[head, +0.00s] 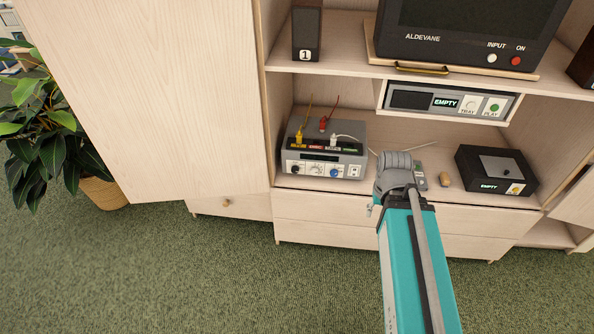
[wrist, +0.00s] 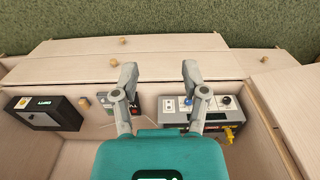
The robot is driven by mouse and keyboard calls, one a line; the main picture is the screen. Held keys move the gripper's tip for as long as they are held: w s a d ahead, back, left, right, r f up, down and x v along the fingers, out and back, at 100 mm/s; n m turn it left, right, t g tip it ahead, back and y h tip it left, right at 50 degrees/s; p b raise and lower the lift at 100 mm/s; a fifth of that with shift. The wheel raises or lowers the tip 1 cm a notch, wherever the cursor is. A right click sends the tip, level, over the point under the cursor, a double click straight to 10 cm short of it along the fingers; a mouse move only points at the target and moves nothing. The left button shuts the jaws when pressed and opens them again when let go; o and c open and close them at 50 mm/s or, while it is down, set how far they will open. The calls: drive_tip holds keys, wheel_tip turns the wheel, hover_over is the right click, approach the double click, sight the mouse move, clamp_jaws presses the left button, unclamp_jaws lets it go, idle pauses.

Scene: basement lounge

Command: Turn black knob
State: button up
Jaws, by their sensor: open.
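The black knob (head: 295,169) is the leftmost of the front knobs on a grey box (head: 352,156) on the cabinet's open shelf. A white knob (head: 315,171) and a blue knob (head: 334,173) sit to its right. In the wrist view, which is turned around, the black knob (wrist: 226,100) is at the right and the blue knob (wrist: 188,101) is nearer my fingers. My gripper (wrist: 159,72) is open and empty, its two fingers apart above the shelf front. It touches no knob. In the head view my arm hides most of the fingers.
A black box (head: 497,166) marked EMPTY stands to the right on the shelf, with a small wooden piece (head: 445,181) beside it. Coloured plugs with cables rise from the grey box's top. A player (head: 450,103) hangs above. An open door (head: 150,90) stands left.

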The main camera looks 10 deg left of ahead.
drive_tip(key=o, duration=0.4)
drive_tip(key=shift+w+a+f, duration=0.1)
drive_tip(key=shift+f, duration=0.05)
drive_tip(key=shift+w+f+b, duration=0.25)
drive_tip(key=shift+f+b, duration=0.25)
drive_tip(key=shift+b, duration=0.15)
drive_tip(key=w+f+t+h+b, duration=0.4)
drive_tip(key=w+f+b, duration=0.55)
drive_tip(key=b, duration=0.25)
drive_tip(key=n+t+y+b, duration=0.6)
drive_tip(key=n+t+b, duration=0.7)
drive_tip(key=b, duration=2.1)
approach(295, 171)
drive_tip(key=s+f+t, duration=0.1)
drive_tip(key=s, duration=0.3)
drive_tip(key=shift+w+m, duration=0.1)
drive_tip(key=shift+m, duration=0.3)
drive_tip(key=w, duration=0.9)
drive_tip(key=w+a, duration=0.1)
drive_tip(key=w, duration=0.3)
drive_tip(key=shift+w+a, duration=0.1)
drive_tip(key=shift+w, duration=0.3)
